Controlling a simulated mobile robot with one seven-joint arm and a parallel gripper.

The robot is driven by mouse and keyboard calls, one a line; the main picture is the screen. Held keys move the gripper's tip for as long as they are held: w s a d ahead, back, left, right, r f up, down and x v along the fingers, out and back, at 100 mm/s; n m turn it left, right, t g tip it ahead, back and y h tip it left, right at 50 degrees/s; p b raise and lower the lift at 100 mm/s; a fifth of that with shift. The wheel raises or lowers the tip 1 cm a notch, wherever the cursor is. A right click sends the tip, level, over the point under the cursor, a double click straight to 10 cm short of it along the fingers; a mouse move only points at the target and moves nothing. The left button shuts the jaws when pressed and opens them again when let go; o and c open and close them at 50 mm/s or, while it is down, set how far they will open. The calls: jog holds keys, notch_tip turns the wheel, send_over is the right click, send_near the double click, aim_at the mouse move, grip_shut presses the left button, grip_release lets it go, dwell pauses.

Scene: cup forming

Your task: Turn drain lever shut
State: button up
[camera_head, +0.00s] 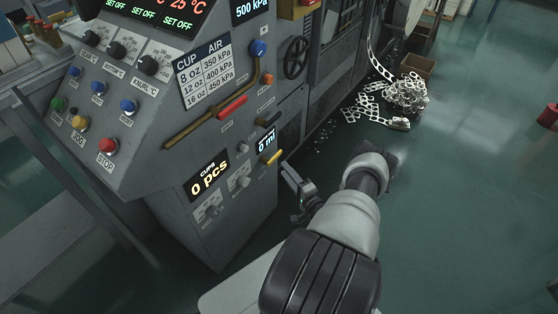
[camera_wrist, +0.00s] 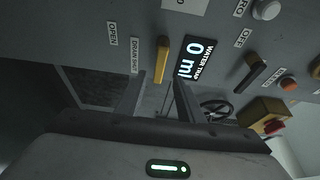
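The drain lever is a short yellow handle (camera_head: 271,157) on the grey machine's lower panel, just below the "0 ml" display. In the wrist view the yellow lever (camera_wrist: 161,60) lies lengthwise between and ahead of my fingertips, beside the "DRAIN SHUT" label (camera_wrist: 134,56) and the "OPEN" label (camera_wrist: 112,33). My gripper (camera_wrist: 158,88) is open, with one dark finger on each side of the lever in the picture. I see no clear contact. In the head view my gripper (camera_head: 290,175) is close to the panel, just below and right of the lever.
The "0 ml" water trap display (camera_wrist: 196,62) sits right beside the lever. A black lever (camera_wrist: 252,75) and an orange button (camera_wrist: 288,84) are farther right. A red-handled lever (camera_head: 232,107) is higher on the panel. Scrap strip (camera_head: 405,95) lies on the floor behind; the floor at right is mostly clear.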

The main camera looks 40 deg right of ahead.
jog(key=s+p, duration=0.1)
jog(key=s, duration=0.7)
jog(key=shift+s+a, duration=0.2)
jog(key=shift+a, duration=0.15)
jog(key=w+a+r+n+g+y, duration=0.2)
jog(key=w+a+r+n+y, duration=0.2)
jog(key=r+y, duration=0.25)
jog(key=w+a+r+n+g+y, duration=0.2)
jog(key=w+a+r+n+y, duration=0.25)
jog(key=r, duration=0.35)
jog(key=a+r+n+g+y, duration=0.2)
jog(key=a+r+n+g, duration=0.6)
jog(key=r, duration=0.8)
jog(key=s+a+r+n+h, duration=0.1)
jog(key=s+a+r+h, duration=0.55)
jog(key=s+r, duration=0.4)
jog(key=s+a+r+n+h, duration=0.1)
jog(key=s+a+r+h, duration=0.4)
jog(key=s+a+r, duration=0.45)
notch_tip(320, 180, up, 25)
jog(key=d+p, duration=0.2)
jog(key=p, duration=2)
jog(key=shift+s, duration=0.25)
